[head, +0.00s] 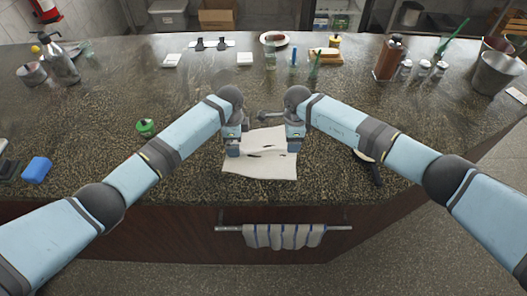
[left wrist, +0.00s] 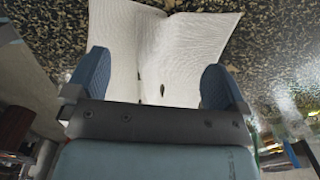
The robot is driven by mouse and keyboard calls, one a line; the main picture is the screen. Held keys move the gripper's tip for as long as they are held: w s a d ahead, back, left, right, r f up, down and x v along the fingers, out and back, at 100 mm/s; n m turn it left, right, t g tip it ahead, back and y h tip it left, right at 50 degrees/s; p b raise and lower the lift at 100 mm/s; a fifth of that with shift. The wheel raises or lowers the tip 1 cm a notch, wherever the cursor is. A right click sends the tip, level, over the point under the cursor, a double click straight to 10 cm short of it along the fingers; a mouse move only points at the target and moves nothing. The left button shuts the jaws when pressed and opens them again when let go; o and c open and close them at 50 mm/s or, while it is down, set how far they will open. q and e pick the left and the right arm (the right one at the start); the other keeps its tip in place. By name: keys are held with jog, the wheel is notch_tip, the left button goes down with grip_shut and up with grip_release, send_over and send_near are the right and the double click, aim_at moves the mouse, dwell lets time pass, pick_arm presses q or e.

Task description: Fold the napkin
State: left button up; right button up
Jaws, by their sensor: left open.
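The white napkin (head: 262,165) lies mostly flat on the dark speckled counter near its front edge, with a few dark marks or gaps across its upper half. My left gripper (head: 233,150) is over the napkin's left side, and my right gripper (head: 294,144) is over its right side. In the left wrist view the left gripper (left wrist: 155,78) is open. The napkin (left wrist: 185,45) shows beyond and between its fingers, with a crease down its middle. Whether the fingers touch the cloth cannot be told. The right gripper's fingers are too small to read.
A dark-handled pan or utensil (head: 374,172) lies right of the napkin, partly behind my right arm. A green-topped item (head: 146,127) and a blue sponge (head: 37,170) are on the left. Striped towels (head: 284,236) hang on a front rail. Bottles and dishes stand at the back.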

pick_arm(q)
jog(key=shift+r+p, duration=0.7)
jog(key=shift+r, duration=0.7)
pick_arm(e)
jog(key=shift+r, duration=0.7)
pick_arm(q)
jog(key=shift+r, duration=1.35)
pick_arm(e)
jog(key=shift+f, duration=0.1)
pick_arm(q)
jog(key=shift+r, duration=0.1)
